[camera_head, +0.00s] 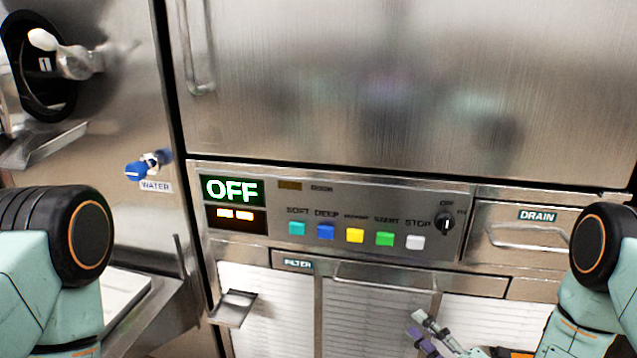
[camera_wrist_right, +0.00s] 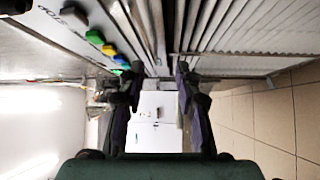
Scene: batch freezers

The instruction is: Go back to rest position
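My right gripper (camera_head: 416,324) shows low in the head view, in front of the lower panels and below the control panel (camera_head: 345,213). In the right wrist view my right gripper (camera_wrist_right: 158,78) has its two dark fingers apart with nothing between them, so it is open and empty. My left arm enters at the lower left of the head view, but its gripper is out of the picture. The green display (camera_head: 232,190) on the panel reads OFF. The right wrist view also shows the coloured buttons (camera_wrist_right: 95,37) at its upper left.
Several coloured buttons and a black knob (camera_head: 445,222) sit on the panel. A DRAIN drawer (camera_head: 530,240) is at the right. A blue WATER tap (camera_head: 137,172) and a spout (camera_head: 50,142) are at the left. A small metal ledge (camera_head: 233,307) juts out below the panel.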

